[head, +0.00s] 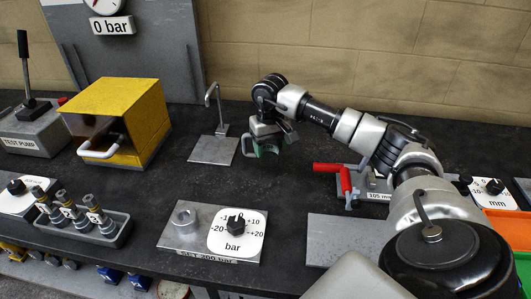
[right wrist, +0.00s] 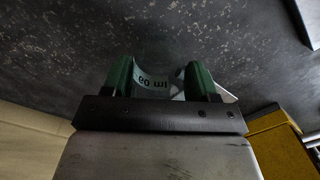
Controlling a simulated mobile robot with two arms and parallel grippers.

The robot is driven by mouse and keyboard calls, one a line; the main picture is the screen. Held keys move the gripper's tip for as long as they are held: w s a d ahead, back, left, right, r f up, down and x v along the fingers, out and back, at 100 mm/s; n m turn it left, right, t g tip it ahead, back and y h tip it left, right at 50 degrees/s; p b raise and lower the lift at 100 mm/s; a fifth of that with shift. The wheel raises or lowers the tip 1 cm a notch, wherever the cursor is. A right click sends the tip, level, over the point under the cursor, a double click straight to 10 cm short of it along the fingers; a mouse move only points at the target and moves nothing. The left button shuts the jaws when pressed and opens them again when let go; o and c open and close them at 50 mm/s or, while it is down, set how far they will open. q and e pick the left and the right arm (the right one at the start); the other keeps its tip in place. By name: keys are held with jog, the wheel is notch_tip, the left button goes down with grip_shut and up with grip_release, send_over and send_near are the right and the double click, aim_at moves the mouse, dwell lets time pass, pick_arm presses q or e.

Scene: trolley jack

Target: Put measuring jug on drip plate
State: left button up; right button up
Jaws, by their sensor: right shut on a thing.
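My right gripper (head: 267,149) is shut on the measuring jug, its green fingers on either side. In the right wrist view the gripper (right wrist: 166,80) holds the clear jug (right wrist: 153,80), which bears dark "ml" lettering. In the head view the jug is small and mostly hidden by the gripper; a pale loop shows at its left. The grey plate under a bent spout, which looks like the drip plate (head: 213,152), lies just left of the gripper. The jug is beside this plate; its height above the bench is hard to tell. My left gripper is not in view.
The bent metal spout (head: 218,105) rises from the plate's back. A yellow box (head: 125,115) stands left of it. A red-handled part (head: 340,180) lies right of the gripper. A plate with a bar dial (head: 235,232) lies in front. Dark bench between is clear.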

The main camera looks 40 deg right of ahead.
aim_at(267, 158)
jog(key=shift+w+f, duration=0.35)
jog(key=shift+w, duration=0.3)
jog(key=shift+f, duration=0.25)
notch_tip(267, 158, down, 3)
jog(key=shift+f+p, duration=0.15)
jog(key=shift+p, duration=0.6)
jog(key=shift+f, duration=0.3)
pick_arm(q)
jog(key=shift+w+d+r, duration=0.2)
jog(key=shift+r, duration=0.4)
pick_arm(e)
jog(key=o, duration=0.9)
jog(key=shift+o, duration=0.2)
